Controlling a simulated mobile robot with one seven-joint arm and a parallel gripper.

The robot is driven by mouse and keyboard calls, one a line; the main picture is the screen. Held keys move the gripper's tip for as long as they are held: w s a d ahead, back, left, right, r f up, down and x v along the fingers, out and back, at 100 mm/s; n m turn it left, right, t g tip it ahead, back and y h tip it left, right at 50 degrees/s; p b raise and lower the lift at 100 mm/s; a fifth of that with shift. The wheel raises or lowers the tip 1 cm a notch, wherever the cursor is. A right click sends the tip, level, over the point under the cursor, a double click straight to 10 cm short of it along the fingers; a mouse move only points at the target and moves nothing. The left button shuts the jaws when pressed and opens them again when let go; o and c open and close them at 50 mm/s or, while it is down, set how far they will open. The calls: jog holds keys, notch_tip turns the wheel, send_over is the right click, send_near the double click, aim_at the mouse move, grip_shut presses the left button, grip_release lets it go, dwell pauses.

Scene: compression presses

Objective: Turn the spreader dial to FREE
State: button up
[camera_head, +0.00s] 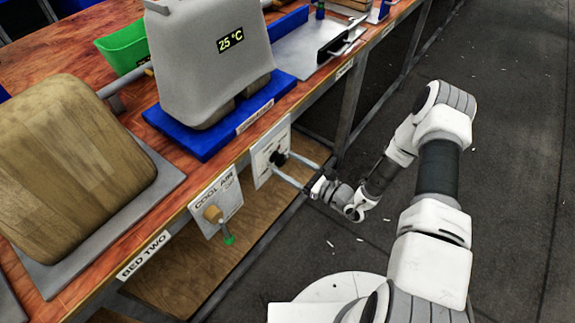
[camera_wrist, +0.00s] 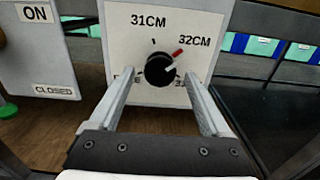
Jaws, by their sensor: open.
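The spreader dial (camera_wrist: 160,70) is a round black knob on a white panel (camera_wrist: 205,20) in the wrist view. Its red pointer aims up and right, towards the 32CM mark. A 31CM mark shows at the top; two lower labels are mostly hidden behind my fingers, and I cannot read FREE. My gripper (camera_wrist: 159,76) is open, with one finger on each side of the knob and a gap to it on both sides. In the head view the dial (camera_head: 279,158) is on the bench front, with my gripper (camera_head: 284,162) reaching it from the right.
Left of the dial is the COOL AIR panel (camera_head: 226,192) with a wooden knob (camera_head: 213,213) and a green-tipped part (camera_head: 229,240). Above stand a grey press form (camera_head: 200,70) reading 25 °C on a blue base (camera_head: 180,133) and a wooden block (camera_head: 65,160). Open floor lies right.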

jog(key=shift+w+a, duration=0.2)
jog(key=shift+a, duration=0.05)
grip_shut()
dwell(0.3)
jog(key=shift+n, duration=0.3)
